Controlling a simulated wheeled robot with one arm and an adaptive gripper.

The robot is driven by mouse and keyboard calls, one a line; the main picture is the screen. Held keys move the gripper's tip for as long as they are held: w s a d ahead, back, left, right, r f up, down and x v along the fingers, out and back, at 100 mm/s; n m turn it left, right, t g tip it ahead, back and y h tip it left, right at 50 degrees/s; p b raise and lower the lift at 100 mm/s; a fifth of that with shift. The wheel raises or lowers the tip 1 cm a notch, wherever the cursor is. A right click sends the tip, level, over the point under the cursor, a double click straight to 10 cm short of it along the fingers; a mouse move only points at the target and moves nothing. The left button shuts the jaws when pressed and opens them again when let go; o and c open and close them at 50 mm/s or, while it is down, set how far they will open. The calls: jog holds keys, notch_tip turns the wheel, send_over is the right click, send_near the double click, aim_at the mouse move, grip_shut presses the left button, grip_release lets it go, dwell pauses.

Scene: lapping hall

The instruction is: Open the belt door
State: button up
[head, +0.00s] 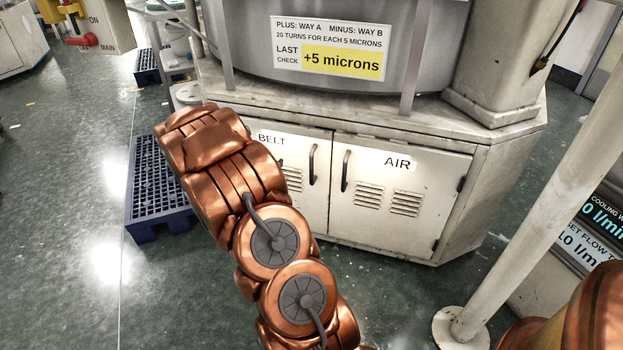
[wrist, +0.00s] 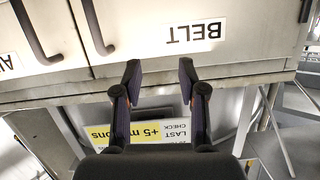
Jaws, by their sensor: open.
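The belt door (head: 306,205) is the left of two white cabinet doors in the head view and looks shut. Its label reads BELT, and its dark upright bar handle (head: 313,164) is near its right edge. My copper arm hides the door's left part. In the wrist view the picture is upside down: the belt door (wrist: 185,55) fills the upper middle, with its handle (wrist: 97,25) left of my gripper. My gripper (wrist: 160,68) is open and empty, its fingers apart, in front of the door's top edge and right of the handle. The head view does not show the fingers.
The AIR door (head: 375,225) with its own handle (head: 345,171) is just right of the belt door. A grey drum with a +5 microns sign (head: 340,62) stands above. A blue pallet (head: 150,185) lies left. A pale post (head: 530,200) stands at front right. Open floor lies left.

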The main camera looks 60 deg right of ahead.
aim_at(311, 164)
jog(key=s+d+f+m+g+h+b, duration=0.1)
jog(key=s+d+f+g+h+b, duration=0.25)
jog(key=s+d+f, duration=0.2)
jog(key=shift+m, duration=0.3)
jog(key=shift+s+d+r+b, duration=0.15)
jog(key=shift+d+b, duration=0.25)
jog(key=shift+d, duration=0.9)
jog(key=shift+s+d+f+b, duration=0.1)
jog(key=shift+d+b, duration=0.3)
jog(key=shift+d, duration=0.85)
jog(key=shift+s+d+r+b, duration=0.15)
jog(key=shift+d+b, duration=0.25)
jog(key=shift+d, duration=0.9)
jog(key=shift+f, duration=0.1)
grip_shut()
